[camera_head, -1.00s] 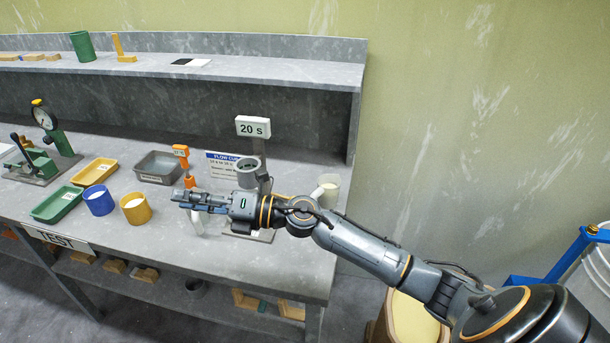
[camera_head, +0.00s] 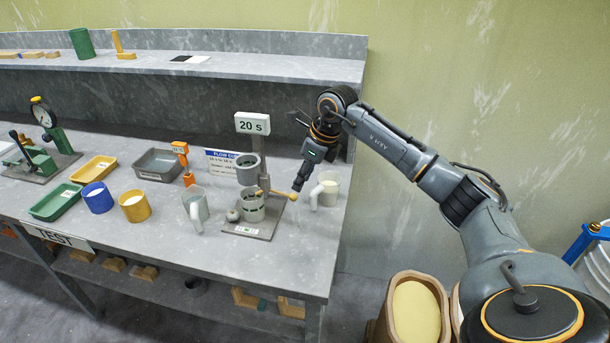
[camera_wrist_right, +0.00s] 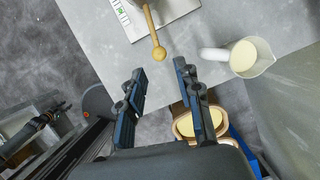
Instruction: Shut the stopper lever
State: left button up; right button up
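The stopper lever (camera_head: 278,193) is a wooden-coloured bar with a ball at its end, sticking out to the right from the flow cup stand (camera_head: 248,229). In the right wrist view the lever (camera_wrist_right: 151,25) ends in its ball (camera_wrist_right: 158,54) just beyond my fingertips. My right gripper (camera_head: 297,188) points down beside the ball in the head view. In the wrist view its two blue-padded fingers (camera_wrist_right: 159,68) are apart with nothing between them. Whether they touch the ball cannot be told from the head view. My left gripper is not in view.
A grey cup (camera_head: 248,169) is held on the stand above another cup (camera_head: 252,204). A filled white jug (camera_head: 327,190) stands close right of my gripper; it also shows in the wrist view (camera_wrist_right: 243,58). Another jug (camera_head: 196,205) stands left of the stand. The bench front is clear.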

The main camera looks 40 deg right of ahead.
aim_at(295, 194)
jog(key=b+x, duration=0.3)
jog(key=x, duration=0.3)
jog(key=shift+a+f, duration=0.1)
jog(key=shift+f, duration=0.05)
jog(key=c, duration=0.6)
jog(key=a+m+h, duration=0.1)
jog(key=a+m, duration=0.2)
jog(key=a+m+h, duration=0.1)
jog(key=a+m, duration=0.1)
jog(key=m, duration=0.2)
jog(key=a+m+h, duration=0.1)
jog(key=a+m, duration=0.2)
jog(key=m, duration=0.1)
jog(key=shift+a+h, duration=0.3)
jog(key=shift+h, duration=0.1)
jog(key=shift+c, duration=0.2)
jog(key=o, duration=0.5)
jog(key=shift+s, duration=0.1)
jog(key=o, duration=0.4)
jog(key=shift+a, duration=0.15)
jog(key=shift+o, duration=0.2)
